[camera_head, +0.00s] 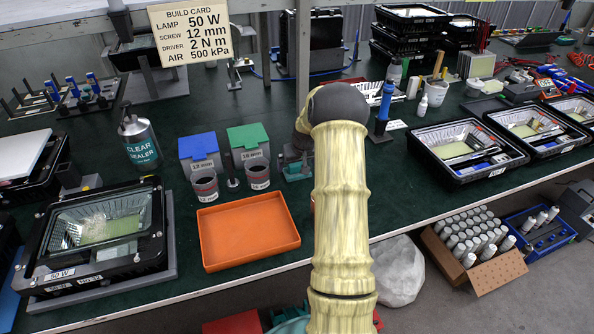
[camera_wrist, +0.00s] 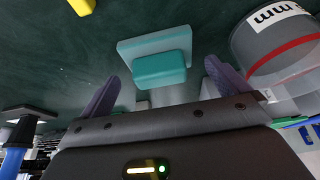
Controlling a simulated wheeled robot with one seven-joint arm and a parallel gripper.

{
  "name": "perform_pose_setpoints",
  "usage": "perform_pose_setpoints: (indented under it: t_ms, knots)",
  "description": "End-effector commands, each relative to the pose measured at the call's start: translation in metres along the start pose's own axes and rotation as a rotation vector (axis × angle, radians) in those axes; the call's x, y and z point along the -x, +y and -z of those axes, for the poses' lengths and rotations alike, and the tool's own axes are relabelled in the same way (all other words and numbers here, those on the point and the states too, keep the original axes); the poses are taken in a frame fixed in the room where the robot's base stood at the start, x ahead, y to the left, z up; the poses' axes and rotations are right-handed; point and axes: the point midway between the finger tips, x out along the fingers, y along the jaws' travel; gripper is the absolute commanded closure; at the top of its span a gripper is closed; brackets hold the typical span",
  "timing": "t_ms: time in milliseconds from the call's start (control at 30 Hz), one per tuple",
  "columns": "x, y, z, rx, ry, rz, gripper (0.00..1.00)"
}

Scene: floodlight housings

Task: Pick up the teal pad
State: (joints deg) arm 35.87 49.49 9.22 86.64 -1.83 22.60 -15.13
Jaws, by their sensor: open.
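The teal pad (camera_wrist: 160,69) shows in the wrist view. It is a small rounded block in front of a paler teal plate-like part (camera_wrist: 155,44); I cannot tell if the two are joined. My gripper (camera_wrist: 162,72) is open, with one purple finger on each side of the pad in the picture. I see no finger touching it. In the head view my arm hides most of the gripper; a teal-green patch (camera_head: 297,173) shows left of the arm, and I cannot tell if it is the pad.
A grey cup with a red band (camera_wrist: 281,48) stands close to the right finger. A yellow piece (camera_wrist: 82,5) lies at the upper left. In the head view, an orange tray (camera_head: 248,232), labelled cups (camera_head: 257,176) and a sealer bottle (camera_head: 139,140) stand left of my arm.

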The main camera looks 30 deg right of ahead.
Motion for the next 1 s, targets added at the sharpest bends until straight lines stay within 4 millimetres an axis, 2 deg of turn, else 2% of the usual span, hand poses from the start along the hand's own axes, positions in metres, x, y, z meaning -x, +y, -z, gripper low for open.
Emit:
perform_pose_setpoints:
  t_ms: [100, 200, 700, 733, 933, 1000]
  knots:
    - [-0.017, -0.001, 0.0, 0.0, -0.001, 0.001, 0.0]
    - [-0.023, 0.0, 0.0, 0.0, 0.0, 0.0, 0.0]
    - [-0.023, 0.0, 0.0, 0.0, 0.0, 0.0, 0.0]
    - [-0.023, 0.0, 0.0, -0.001, 0.0, 0.0, 0.02]
    - [-0.023, 0.0, 0.0, -0.001, 0.0, 0.0, 0.41]
    - [-0.023, 0.0, 0.0, -0.001, 0.001, 0.0, 0.42]
